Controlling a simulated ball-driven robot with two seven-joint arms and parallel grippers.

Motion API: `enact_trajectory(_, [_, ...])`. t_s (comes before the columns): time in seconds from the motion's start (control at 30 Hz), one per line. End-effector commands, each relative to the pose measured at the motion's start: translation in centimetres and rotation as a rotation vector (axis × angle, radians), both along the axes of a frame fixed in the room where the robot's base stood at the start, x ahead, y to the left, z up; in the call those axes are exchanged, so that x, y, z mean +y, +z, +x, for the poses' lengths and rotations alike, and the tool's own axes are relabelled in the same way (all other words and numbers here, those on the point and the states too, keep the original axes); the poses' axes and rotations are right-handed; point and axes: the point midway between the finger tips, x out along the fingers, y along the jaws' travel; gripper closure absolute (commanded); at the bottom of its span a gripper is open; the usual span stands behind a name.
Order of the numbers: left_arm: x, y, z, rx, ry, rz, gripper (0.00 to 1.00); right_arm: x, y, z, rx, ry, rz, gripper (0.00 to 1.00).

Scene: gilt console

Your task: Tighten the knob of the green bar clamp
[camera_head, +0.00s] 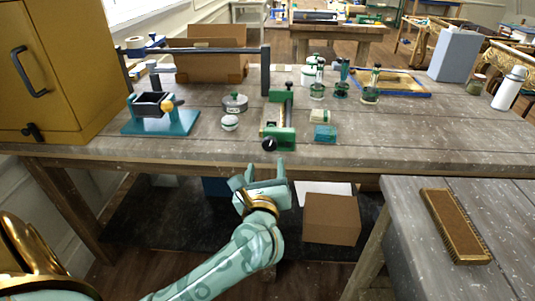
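The green bar clamp (283,136) lies on the grey wooden bench near its front edge, with its bar running away from me. Its round black knob (269,144) faces me at the bench's front side. My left gripper (264,171) is in front of the bench edge, just below the knob in the picture. Its fingers are spread and empty, apart from the knob. My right gripper is not in view.
A teal-based fixture (160,126), a round grey tin (235,103) and a small teal box (325,132) stand near the clamp. A yellow cabinet (55,70) fills the left. A brush (453,225) lies on the right table. The bench's right front is clear.

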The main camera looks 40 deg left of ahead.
Motion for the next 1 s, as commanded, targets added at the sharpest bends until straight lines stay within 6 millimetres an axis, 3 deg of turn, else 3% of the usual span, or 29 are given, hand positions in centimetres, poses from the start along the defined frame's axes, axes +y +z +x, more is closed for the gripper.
enact_trajectory(0.03, [-0.9, -1.6, -1.2, 0.054, -0.003, 0.075, 0.41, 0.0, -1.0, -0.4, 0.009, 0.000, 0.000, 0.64])
enact_trajectory(0.13, [-2.2, -2.2, -3.0, 0.133, -0.002, 0.205, 0.41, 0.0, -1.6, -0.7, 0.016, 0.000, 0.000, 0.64])
enact_trajectory(0.27, [-2.1, -2.1, -3.0, 0.162, 0.003, 0.264, 0.41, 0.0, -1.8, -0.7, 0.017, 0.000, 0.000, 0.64])
enact_trajectory(0.8, [4.4, -2.2, 7.6, 0.161, 0.004, 0.261, 0.41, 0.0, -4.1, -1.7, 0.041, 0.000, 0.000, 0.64])
enact_trajectory(1.0, [5.7, -2.1, 9.7, 0.160, 0.003, 0.259, 0.41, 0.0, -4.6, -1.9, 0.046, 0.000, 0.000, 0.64])
